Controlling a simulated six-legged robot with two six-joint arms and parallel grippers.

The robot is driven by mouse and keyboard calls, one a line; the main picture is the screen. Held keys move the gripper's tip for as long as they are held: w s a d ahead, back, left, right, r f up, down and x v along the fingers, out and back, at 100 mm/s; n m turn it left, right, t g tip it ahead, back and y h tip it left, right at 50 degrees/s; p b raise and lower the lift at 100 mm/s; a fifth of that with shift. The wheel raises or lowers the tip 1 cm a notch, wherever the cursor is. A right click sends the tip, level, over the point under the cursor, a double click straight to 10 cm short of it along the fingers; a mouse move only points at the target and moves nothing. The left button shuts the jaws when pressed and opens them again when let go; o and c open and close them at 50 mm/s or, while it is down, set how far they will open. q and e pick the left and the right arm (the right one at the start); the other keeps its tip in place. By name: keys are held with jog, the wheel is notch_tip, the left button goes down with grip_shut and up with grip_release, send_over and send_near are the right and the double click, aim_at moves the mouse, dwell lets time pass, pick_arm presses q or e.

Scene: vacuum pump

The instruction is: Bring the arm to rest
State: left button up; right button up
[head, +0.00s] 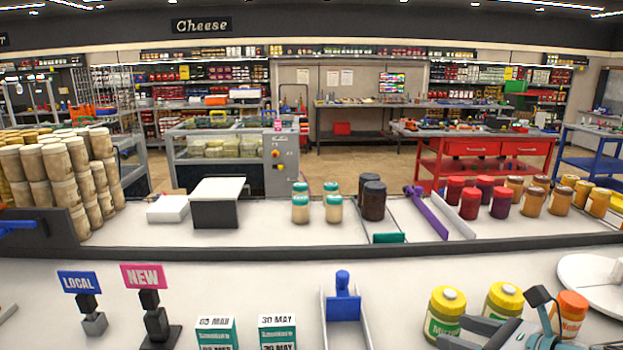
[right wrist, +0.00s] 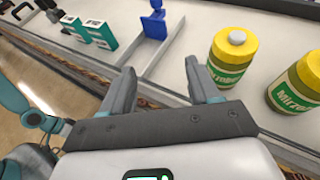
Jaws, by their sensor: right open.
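My right gripper (head: 464,332) is low at the bottom right of the head view, in front of the yellow-capped bottles. In the right wrist view its two fingers (right wrist: 161,76) stand apart with nothing between them. They point toward the counter's front edge, left of the nearer yellow-capped bottle (right wrist: 228,60). That bottle also shows in the head view (head: 445,314), partly hidden by the gripper. I cannot tell whether the fingers touch anything. My left gripper is not in view.
Beside the bottle stand another yellow-capped bottle (head: 503,299) and an orange container (head: 570,313). A blue pusher (head: 342,300) sits in a grey channel at the middle. Two date boxes (head: 277,332) and sign stands (head: 157,318) are to the left. Several jars (head: 373,201) stand behind.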

jog(key=s+a+f+n+g+h, duration=0.1)
jog(key=s+a+f+n+g, duration=0.2)
jog(key=f, duration=0.7)
jog(key=s+a+f+n+g+h, duration=0.1)
jog(key=s+f+n+g, duration=0.15)
jog(key=f+n, duration=0.45)
jog(key=s+a+f+n+g+h, duration=0.1)
jog(key=s+f+n+g+h, duration=0.15)
jog(key=f, duration=0.95)
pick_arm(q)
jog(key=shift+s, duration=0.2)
pick_arm(e)
jog(key=s+a+f+n+g, duration=0.2)
jog(key=s+a+f+n, duration=0.6)
jog(key=s+f+n, duration=0.4)
jog(key=shift+s+f+n+g, duration=0.15)
jog(key=shift+s+n+g, duration=0.15)
jog(key=shift+s+n, duration=0.7)
